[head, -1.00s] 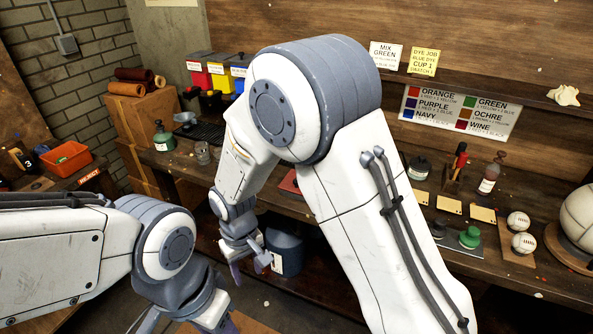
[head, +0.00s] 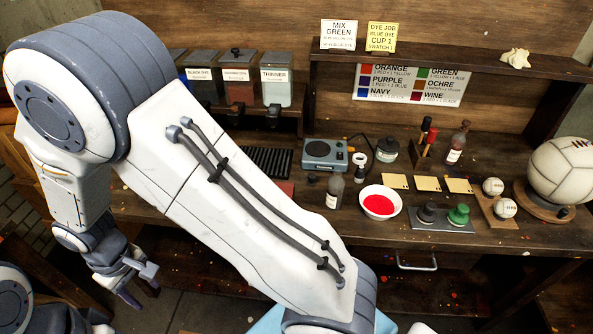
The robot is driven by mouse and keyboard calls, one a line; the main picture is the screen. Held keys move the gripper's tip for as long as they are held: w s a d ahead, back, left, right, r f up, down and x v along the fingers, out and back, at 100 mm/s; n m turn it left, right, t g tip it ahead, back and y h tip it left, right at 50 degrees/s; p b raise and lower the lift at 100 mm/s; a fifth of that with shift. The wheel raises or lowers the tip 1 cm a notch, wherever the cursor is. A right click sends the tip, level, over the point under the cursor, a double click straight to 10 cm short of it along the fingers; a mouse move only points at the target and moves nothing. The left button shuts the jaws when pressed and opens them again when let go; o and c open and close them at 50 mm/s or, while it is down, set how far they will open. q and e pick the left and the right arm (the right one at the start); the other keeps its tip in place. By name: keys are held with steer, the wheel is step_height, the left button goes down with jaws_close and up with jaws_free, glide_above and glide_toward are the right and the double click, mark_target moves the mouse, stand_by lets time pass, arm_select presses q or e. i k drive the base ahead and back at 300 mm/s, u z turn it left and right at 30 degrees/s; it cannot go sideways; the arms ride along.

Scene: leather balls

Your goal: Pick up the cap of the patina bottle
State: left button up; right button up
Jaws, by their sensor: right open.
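No label marks a patina bottle that I can read. A grey bottle (head: 335,192) with a dark top stands on the bench left of a white bowl of red liquid (head: 379,203). A brown bottle (head: 457,145) with a dark reddish top stands farther back to the right. I cannot tell which is the patina bottle. My right gripper (head: 140,285) is at lower left, open and empty, below the bench front and far from both bottles. My right arm covers the bench's left part. Only part of my left arm shows at lower left; its gripper is not in view.
A blue-grey device (head: 331,154), a dark jar (head: 387,150), a plate with dark and green knobs (head: 443,217), several yellow cards (head: 428,184) and two white balls (head: 506,208) crowd the bench. A big pale ball (head: 562,170) stands at right. A shelf (head: 440,67) overhangs the back.

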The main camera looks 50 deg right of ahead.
mark_target(311, 182)
steer(key=z, duration=0.3)
steer(key=i, duration=0.6)
steer(key=z, duration=0.95)
steer(key=i, duration=0.45)
steer(key=z, duration=0.45)
